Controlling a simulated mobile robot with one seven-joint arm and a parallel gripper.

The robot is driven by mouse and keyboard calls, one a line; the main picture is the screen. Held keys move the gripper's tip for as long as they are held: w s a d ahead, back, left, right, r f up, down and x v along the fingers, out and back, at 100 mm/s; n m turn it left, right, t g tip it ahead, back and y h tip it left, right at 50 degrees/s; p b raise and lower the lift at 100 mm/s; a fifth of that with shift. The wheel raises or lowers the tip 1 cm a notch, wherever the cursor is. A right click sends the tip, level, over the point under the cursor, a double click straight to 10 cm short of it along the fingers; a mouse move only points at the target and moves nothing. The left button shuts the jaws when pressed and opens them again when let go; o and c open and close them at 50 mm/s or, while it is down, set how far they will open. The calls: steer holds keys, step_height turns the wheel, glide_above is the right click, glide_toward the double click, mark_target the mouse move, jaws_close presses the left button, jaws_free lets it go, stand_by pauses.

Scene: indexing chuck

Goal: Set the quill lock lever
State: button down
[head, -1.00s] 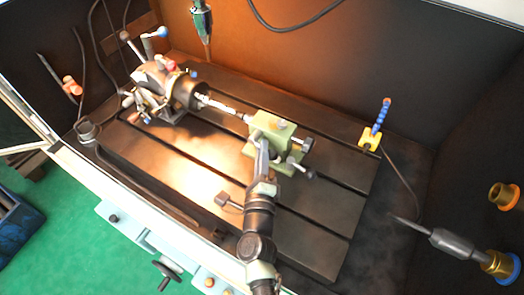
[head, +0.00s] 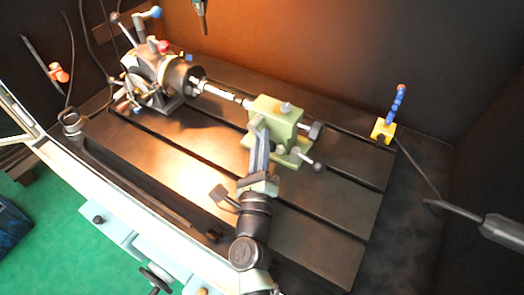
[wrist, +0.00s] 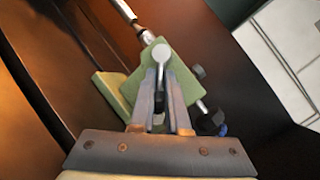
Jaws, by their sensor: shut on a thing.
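The green tailstock (head: 272,116) stands on the slotted table, with its quill pointing left towards the chuck (head: 183,80). It also shows in the wrist view (wrist: 185,75). The quill lock lever (wrist: 160,55) has a pale round end and a short stem running down between my fingertips. My gripper (wrist: 161,92) is shut on the lever's stem, against the near side of the tailstock. In the head view my gripper (head: 261,138) reaches the tailstock from the front, and its fingers hide the point of contact.
The indexing head (head: 150,75) with several levers stands at the back left. A blue jointed coolant hose (head: 397,103) on a yellow base stands at the right. A ball-ended handle (head: 318,167) sticks out of the tailstock's right side. The front table slots are mostly clear.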

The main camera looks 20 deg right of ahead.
stand_by(0.3)
steer(key=c, duration=0.9)
jaws_free()
steer(key=b+v, duration=0.2)
steer(key=v, duration=0.9)
steer(key=shift+s+a+f, duration=0.2)
steer(key=shift+f, duration=0.05)
steer(key=shift+s+a, duration=0.25)
steer(key=shift+s, duration=0.4)
